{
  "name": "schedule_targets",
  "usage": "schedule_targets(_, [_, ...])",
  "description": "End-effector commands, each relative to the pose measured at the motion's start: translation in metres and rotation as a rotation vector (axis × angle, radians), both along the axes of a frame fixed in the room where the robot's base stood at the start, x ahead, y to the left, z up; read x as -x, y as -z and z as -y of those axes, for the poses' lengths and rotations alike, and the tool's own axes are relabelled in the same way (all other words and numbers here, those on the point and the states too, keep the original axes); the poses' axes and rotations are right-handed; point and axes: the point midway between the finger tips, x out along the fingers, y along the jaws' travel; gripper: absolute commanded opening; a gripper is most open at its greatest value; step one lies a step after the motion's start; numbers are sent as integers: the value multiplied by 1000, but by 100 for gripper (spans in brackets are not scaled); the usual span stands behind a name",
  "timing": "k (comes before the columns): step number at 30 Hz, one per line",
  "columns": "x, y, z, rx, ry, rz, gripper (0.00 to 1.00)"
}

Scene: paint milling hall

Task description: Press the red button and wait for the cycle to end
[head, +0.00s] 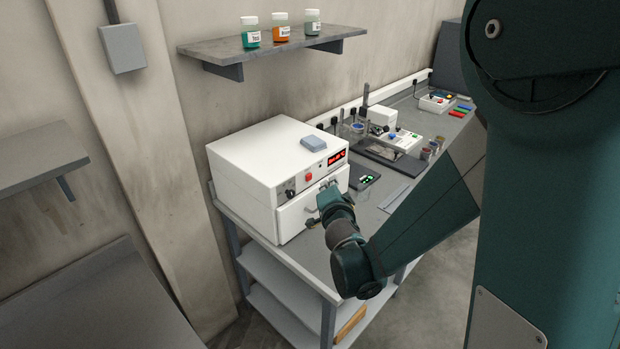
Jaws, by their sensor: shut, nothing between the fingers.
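A white box-shaped machine (262,152) stands on the near end of the grey bench. The red button (308,177) is on the upper part of its front panel, to the left of a small red lit display (336,158). A dark knob (290,192) sits further left on the panel. My gripper (326,190) is shut and empty in front of the machine's front, a little to the right of and below the red button. It appears apart from the button. My wrist hides part of the lower front, and the fingertips are small, so contact with the front cannot be told.
A small grey-blue block (314,144) lies on the machine's top. A dark device with green lights (366,178) is on the bench to the right. Further back are a white instrument (381,118) and small jars (427,153). A wall shelf (270,47) holds three jars.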

Motion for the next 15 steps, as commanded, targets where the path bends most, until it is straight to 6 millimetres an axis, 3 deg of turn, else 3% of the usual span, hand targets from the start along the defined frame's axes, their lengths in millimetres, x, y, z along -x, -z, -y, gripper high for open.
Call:
schedule_targets(6, [-15, 0, -15, 0, -1, 0, 0])
schedule_targets(15, [-23, 0, -23, 0, 0, 0, 0])
